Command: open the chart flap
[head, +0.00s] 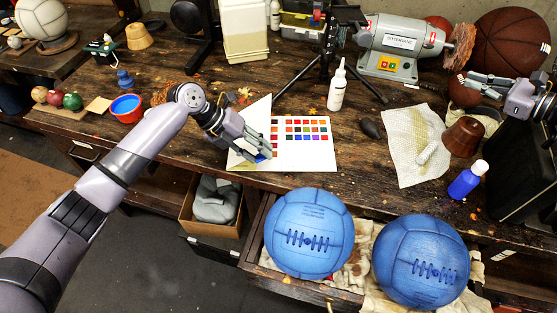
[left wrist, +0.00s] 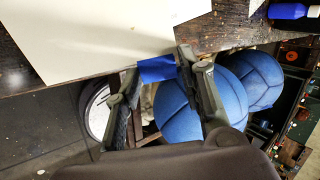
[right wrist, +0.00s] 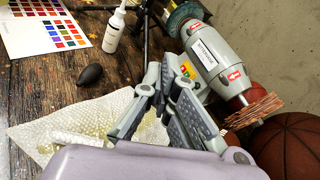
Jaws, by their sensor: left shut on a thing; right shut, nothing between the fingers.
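The colour chart (head: 312,157) lies on the wooden workbench, with rows of colour squares showing on its right part. Its white flap (head: 259,113) stands at the chart's left side, partly hidden behind my left gripper (head: 258,155). My left gripper is shut on the flap's blue tab (left wrist: 157,68). The flap's blank white face (left wrist: 90,35) fills the upper left of the left wrist view. My right gripper (head: 468,82) is shut and empty at the right, above the bench near the small ball and bowl. It also shows in the right wrist view (right wrist: 160,75).
Two blue leather balls (head: 309,233) (head: 420,262) sit in the open drawer at the bench front. A white bottle (head: 337,88), tripod (head: 330,50) and bench grinder (head: 400,45) stand behind the chart. A black bulb (head: 370,128) and bubble wrap (head: 410,140) lie to its right.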

